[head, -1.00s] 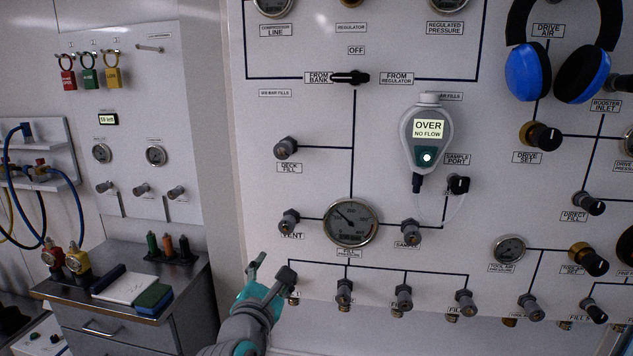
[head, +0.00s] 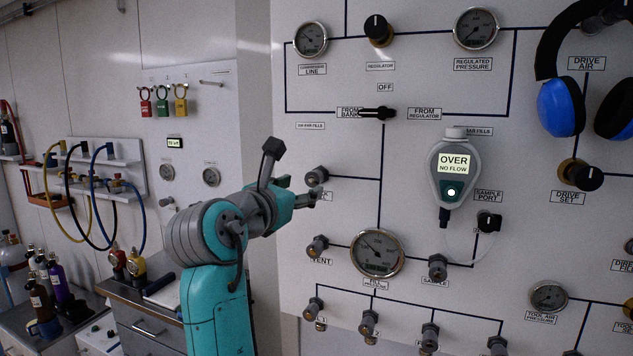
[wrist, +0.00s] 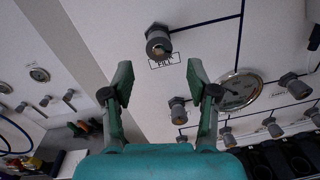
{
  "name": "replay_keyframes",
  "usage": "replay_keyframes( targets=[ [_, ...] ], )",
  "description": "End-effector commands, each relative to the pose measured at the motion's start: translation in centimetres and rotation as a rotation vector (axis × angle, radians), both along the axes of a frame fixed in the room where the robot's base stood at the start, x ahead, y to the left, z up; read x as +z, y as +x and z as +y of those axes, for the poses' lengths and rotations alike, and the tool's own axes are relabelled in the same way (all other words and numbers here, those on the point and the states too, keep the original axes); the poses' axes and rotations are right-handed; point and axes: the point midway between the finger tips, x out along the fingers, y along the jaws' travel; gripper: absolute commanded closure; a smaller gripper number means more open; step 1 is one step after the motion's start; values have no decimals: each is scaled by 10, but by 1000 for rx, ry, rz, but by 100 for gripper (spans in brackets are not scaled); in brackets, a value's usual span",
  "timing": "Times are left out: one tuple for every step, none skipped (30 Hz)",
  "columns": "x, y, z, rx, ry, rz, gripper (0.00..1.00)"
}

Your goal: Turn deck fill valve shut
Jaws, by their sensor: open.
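The deck fill valve (head: 317,177) is a grey knob on the white panel, on a short branch of the dark line. Its label beneath is partly covered by my gripper (head: 294,172) in the head view. My gripper is open and empty, just left of the valve in that view. In the wrist view the valve (wrist: 158,42) shows whole above its label, beyond the open fingertips of my gripper (wrist: 160,83) and roughly centred between them. The fingers appear apart from the knob.
The vent knob (head: 318,247) and fill pressure gauge (head: 377,252) sit below the valve. A handheld meter reading "OVER NO FLOW" (head: 452,172) hangs to the right. A row of small knobs (head: 369,321) runs along the panel bottom. A steel cabinet (head: 150,325) stands at left.

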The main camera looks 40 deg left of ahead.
Motion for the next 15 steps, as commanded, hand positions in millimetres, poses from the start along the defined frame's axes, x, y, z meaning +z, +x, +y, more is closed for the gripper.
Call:
replay_keyframes(
  targets=[
    [0, 11, 1, -2, 0, 0, 41],
    [0, 16, 2, -2, 0, 1, 41],
    [0, 23, 3, -2, 0, 0, 41],
    [0, 28, 4, -2, -1, 0, 41],
    [0, 33, 6, -2, -1, 0, 41],
    [0, 39, 6, -2, 0, 1, 41],
    [0, 44, 7, -2, 0, 1, 41],
    [0, 48, 8, -1, 1, 0, 41],
    [0, 52, 9, -1, 1, 0, 41],
    [0, 56, 10, 0, 1, 0, 41],
    [0, 58, 11, 0, 0, 1, 41],
    [0, 62, 12, 0, 0, 1, 41],
    [0, 64, 12, 0, 1, 0, 41],
    [0, 66, 12, 1, 1, 0, 41],
    [0, 67, 12, 0, 2, 0, 41]
  ],
)
